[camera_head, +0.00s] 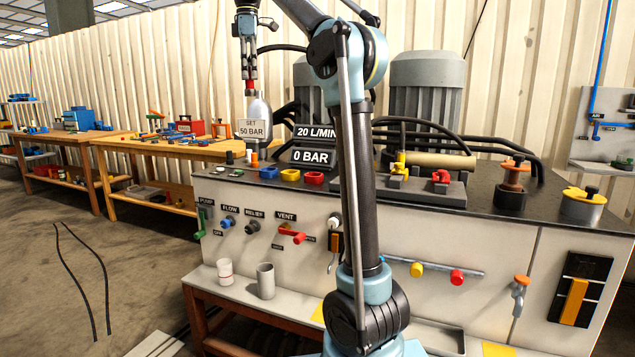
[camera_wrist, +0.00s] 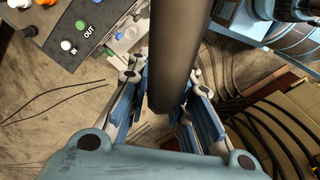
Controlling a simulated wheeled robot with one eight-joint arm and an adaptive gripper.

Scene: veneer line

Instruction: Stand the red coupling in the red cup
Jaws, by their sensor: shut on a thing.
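My gripper (camera_head: 249,70) hangs fingers-down high above the left part of the bench. It is shut on the red coupling (camera_head: 249,85), whose red end shows below the fingertips. In the wrist view a dark grey cylinder (camera_wrist: 176,45) lies between the blue fingers (camera_wrist: 160,110); its far end is out of frame. The red cup (camera_head: 313,178) stands on the front edge of the bench top, below and right of my gripper. It looks empty, but its inside is small here. I cannot make it out in the wrist view.
Yellow (camera_head: 290,175) and blue (camera_head: 269,172) cups stand left of the red one. A grey bottle-shaped vessel (camera_head: 259,110) and a "50 BAR" sign (camera_head: 252,129) are close by my gripper. Signs reading "20 L/MIN" and "0 BAR" (camera_head: 311,157) stand behind the cups. Black hoses run behind.

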